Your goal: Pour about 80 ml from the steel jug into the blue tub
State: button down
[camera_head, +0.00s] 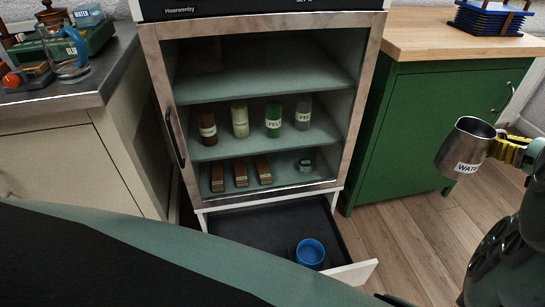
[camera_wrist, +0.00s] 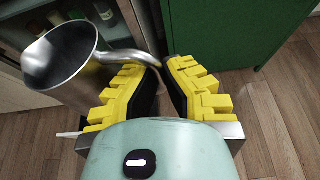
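The steel jug (camera_head: 467,146) bears a "WATER" label and is held in the air at the right of the head view, a little tilted. My gripper (camera_head: 510,151) is shut on the jug's handle. In the wrist view the yellow fingers of my gripper (camera_wrist: 162,82) close around the handle, and the steel jug (camera_wrist: 62,58) shows its open mouth at the upper left. The water level inside cannot be made out. The blue tub (camera_head: 310,253) stands in the open drawer, down and left of the jug, apart from it.
The open drawer (camera_head: 255,236) juts out below a glass-fronted cabinet (camera_head: 268,80) with labelled bottles and wooden blocks. A green cabinet (camera_head: 420,125) stands right of it. A counter (camera_head: 70,95) at the left holds a glass jug (camera_head: 72,62). Floor is clear in front of the green cabinet.

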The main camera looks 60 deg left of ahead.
jog(key=a+f+n+g+b, duration=0.1)
jog(key=a+f+b, duration=0.4)
jog(key=f+b, duration=0.9)
jog(key=s+a+f+n+g+b, duration=0.1)
jog(key=a+f+b, duration=0.5)
jog(key=f+b, duration=0.9)
jog(key=a+f+g+b, duration=0.1)
jog(key=a+f+b, duration=0.5)
jog(key=f+b, duration=0.8)
notch_tip(320, 180, down, 9)
jog(key=shift+s+r+n+y+b, duration=0.2)
jog(key=shift+s+n+y+b, duration=0.15)
jog(key=shift+n+y+b, duration=0.05)
jog(key=shift+r, duration=0.15)
